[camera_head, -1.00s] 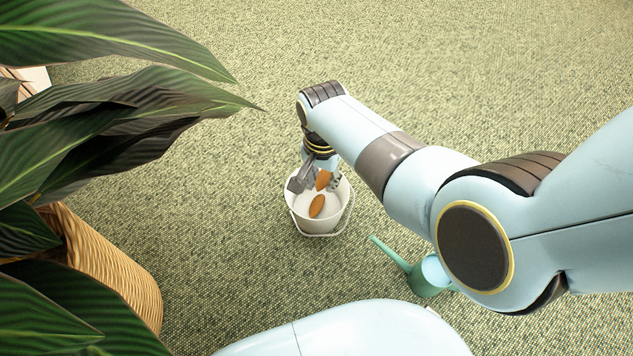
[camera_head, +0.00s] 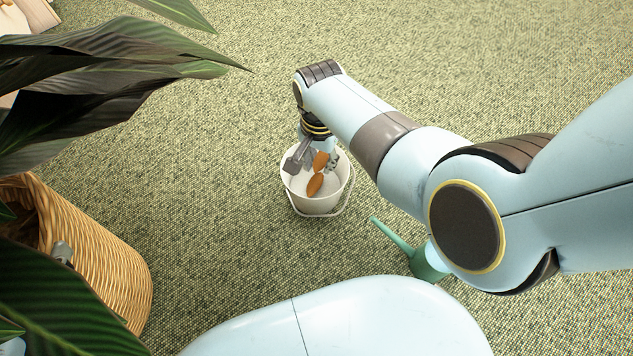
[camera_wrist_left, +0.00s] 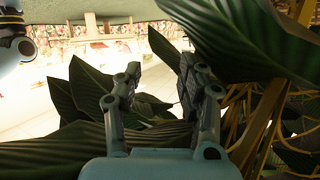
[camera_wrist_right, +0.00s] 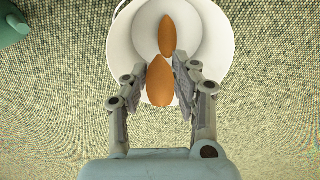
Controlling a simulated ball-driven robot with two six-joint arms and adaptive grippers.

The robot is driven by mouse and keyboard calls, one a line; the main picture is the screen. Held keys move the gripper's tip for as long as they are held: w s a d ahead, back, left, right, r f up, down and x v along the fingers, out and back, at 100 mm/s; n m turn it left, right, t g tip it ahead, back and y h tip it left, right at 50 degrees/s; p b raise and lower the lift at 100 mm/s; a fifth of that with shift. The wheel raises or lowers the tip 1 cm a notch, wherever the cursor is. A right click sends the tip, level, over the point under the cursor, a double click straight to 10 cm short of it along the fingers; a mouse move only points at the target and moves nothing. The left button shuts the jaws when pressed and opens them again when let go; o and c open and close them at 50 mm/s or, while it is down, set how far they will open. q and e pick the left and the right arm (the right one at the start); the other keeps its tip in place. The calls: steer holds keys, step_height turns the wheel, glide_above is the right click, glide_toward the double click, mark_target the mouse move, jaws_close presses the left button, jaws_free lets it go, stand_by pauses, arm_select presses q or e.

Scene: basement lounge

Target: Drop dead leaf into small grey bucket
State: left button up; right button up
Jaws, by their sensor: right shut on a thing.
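The small bucket (camera_head: 318,207), pale grey to white, stands upright on the carpet in the head view. It also shows in the right wrist view (camera_wrist_right: 221,42). One orange-brown dead leaf (camera_wrist_right: 167,35) lies inside it. My right gripper (camera_wrist_right: 168,70) points down over the bucket, shut on a second dead leaf (camera_wrist_right: 160,84). In the head view the held leaf (camera_head: 321,161) is above the bucket's opening, beside the one inside (camera_head: 315,185). My left gripper (camera_wrist_left: 160,76) is open among the plant's green leaves; in the head view foliage and the basket mostly hide it.
A large leafy plant (camera_head: 95,75) in a wicker basket (camera_head: 110,262) fills the left side. A green watering can (camera_head: 424,262) stands on the carpet right of the bucket, partly behind my right arm. The carpet beyond the bucket is clear.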

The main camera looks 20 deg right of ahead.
steer(key=shift+f+b, duration=0.5)
steer(key=shift+f, duration=0.2)
arm_select(q)
step_height(320, 180, up, 6)
steer(key=w+d+t, duration=0.1)
steer(key=w+t, duration=0.2)
steer(key=shift+m+t+h, duration=0.3)
steer(key=shift+h, duration=0.1)
steer(key=shift+d, duration=0.1)
steer(key=shift+f, duration=0.1)
arm_select(e)
steer(key=o, duration=0.8)
steer(key=shift+f, duration=0.1)
steer(key=shift+c, duration=0.2)
